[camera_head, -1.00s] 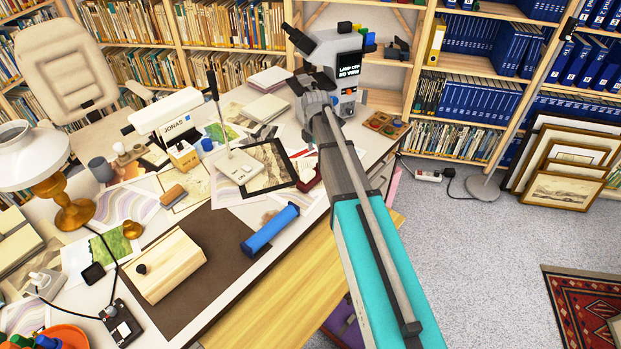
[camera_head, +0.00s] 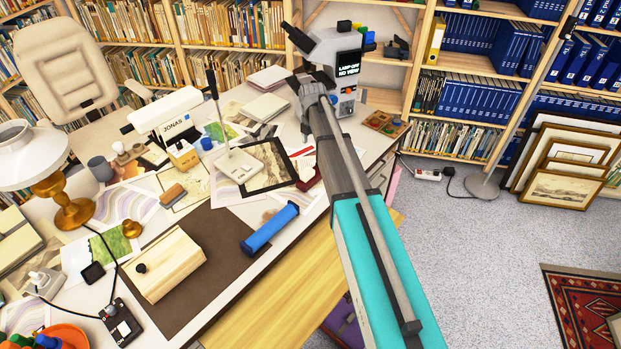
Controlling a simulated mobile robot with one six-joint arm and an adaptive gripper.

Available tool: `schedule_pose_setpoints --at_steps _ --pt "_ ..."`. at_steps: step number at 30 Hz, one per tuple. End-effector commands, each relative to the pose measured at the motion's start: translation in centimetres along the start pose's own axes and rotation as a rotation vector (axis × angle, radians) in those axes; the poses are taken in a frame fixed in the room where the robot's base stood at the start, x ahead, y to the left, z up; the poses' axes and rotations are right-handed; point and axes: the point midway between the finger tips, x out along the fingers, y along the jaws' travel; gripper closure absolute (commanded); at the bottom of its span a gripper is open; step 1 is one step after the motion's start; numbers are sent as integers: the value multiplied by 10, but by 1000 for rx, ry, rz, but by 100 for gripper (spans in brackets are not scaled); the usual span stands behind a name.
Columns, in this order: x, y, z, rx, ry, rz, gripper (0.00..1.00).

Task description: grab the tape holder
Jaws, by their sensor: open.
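My gripper (camera_head: 298,84) is at the far end of my grey and turquoise arm, over the back right of the desk, just in front of the microscope-like device. Its fingers are small and dark here, apart and with nothing seen between them. A dark red object (camera_head: 309,174), which may be the tape holder, lies on the desk at the right edge, nearer than my gripper and just left of my arm. My arm hides part of its right side, so I cannot tell its full shape. Whether my gripper touches the device cannot be told.
The device (camera_head: 348,70) with a lit screen stands behind my gripper. Carpeted floor (camera_head: 470,260) lies open to the right.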

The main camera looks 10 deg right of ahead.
Motion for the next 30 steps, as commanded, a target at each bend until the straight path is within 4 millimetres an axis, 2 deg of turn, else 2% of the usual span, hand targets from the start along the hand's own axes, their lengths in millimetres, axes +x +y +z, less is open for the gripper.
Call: schedule_pose_setpoints --at_steps 30 --pt "77 0 0 1 0 0 26"
